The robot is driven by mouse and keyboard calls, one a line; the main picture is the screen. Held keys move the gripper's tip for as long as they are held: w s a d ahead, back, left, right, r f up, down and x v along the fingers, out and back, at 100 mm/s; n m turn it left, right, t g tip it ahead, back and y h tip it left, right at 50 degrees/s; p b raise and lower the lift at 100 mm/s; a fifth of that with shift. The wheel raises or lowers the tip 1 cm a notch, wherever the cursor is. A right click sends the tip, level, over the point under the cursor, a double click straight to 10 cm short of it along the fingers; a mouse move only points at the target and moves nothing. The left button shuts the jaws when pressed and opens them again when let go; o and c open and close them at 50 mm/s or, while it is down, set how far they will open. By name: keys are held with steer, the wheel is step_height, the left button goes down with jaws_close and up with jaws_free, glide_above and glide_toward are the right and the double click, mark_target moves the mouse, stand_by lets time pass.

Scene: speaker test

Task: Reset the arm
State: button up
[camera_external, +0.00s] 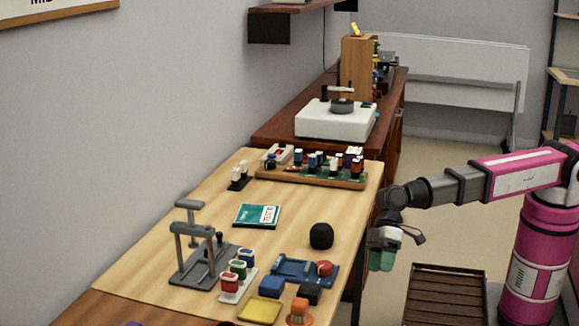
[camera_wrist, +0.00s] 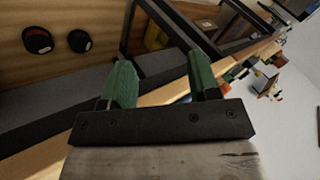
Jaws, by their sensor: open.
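My gripper (camera_external: 381,262) hangs beside the right edge of the light wooden table (camera_external: 185,262) in the external view, below the level of its top. In the wrist view my gripper (camera_wrist: 162,80) shows two green fingers spread apart with nothing between them. My pink and grey arm reaches in from the right and bends down at the wrist.
A circuit board (camera_external: 310,175) lies at the back. A brown slatted crate (camera_external: 446,290) stands near my base.

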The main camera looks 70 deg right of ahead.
steer(key=s+d+f+m+g+h, duration=0.1)
steer(key=s+d+f+h, duration=0.1)
steer(key=d+f, duration=0.65)
steer(key=s+d+f+m+h, duration=0.1)
steer(key=s+d+f+h, duration=0.2)
steer(key=d, duration=1)
steer(key=s+d+f+m+g+h, duration=0.1)
steer(key=s+d+f+m, duration=0.1)
steer(key=d+f, duration=0.65)
steer(key=w+d+m+h, duration=0.1)
steer(key=w+d, duration=0.1)
steer(key=d, duration=0.9)
steer(key=w+d+m+t, duration=0.1)
steer(key=w+d, duration=0.1)
steer(key=d, duration=0.9)
steer(key=shift+t+h, duration=0.3)
steer(key=shift+h, duration=0.1)
steer(key=shift+a+f, duration=0.1)
steer(key=shift+c, duration=0.4)
